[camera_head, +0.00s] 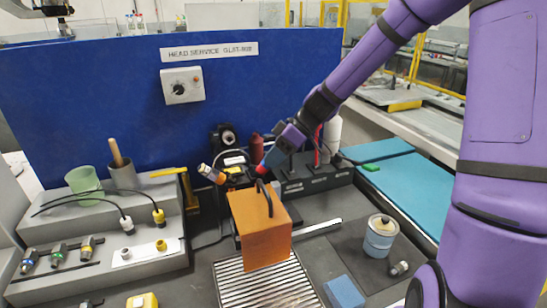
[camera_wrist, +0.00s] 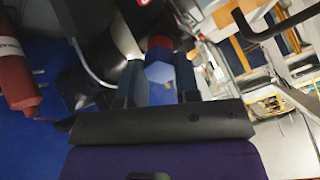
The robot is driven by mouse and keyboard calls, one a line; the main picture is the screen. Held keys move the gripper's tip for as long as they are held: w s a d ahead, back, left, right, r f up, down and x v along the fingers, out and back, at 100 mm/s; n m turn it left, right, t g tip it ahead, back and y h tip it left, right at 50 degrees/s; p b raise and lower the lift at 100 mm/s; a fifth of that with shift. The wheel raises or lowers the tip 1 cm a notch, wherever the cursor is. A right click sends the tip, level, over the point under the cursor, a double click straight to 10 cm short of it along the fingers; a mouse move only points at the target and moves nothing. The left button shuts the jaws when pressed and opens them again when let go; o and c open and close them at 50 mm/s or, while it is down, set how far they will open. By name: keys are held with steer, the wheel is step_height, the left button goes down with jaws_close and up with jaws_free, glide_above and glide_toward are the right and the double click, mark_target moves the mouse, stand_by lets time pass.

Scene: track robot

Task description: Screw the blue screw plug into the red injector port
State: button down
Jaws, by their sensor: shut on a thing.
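My gripper (camera_head: 269,162) is at the end of the purple arm, above and behind the orange box. In the wrist view my gripper (camera_wrist: 160,86) has its two fingers closed on the sides of the blue screw plug (camera_wrist: 160,73). The plug's faceted blue head shows between the fingers. A red part (camera_wrist: 158,43), which looks like the red injector port, lies right beyond the plug, in line with it. A red end (camera_head: 261,170) also shows at the fingertips in the head view. I cannot tell how deep the plug sits in the port; the joint is hidden.
The orange box (camera_head: 262,228) with a black handle stands close in front of my gripper. An orange-and-white capped fitting (camera_head: 211,174) is to the left. A blue-labelled can (camera_head: 380,238) is at the right. A blue panel (camera_head: 110,100) closes the back.

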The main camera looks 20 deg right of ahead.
steer(key=m, duration=0.3)
steer(key=shift+m, duration=1.6)
steer(key=shift+a+m, duration=0.1)
steer(key=shift+m, duration=0.9)
steer(key=c, duration=0.7)
jaws_free()
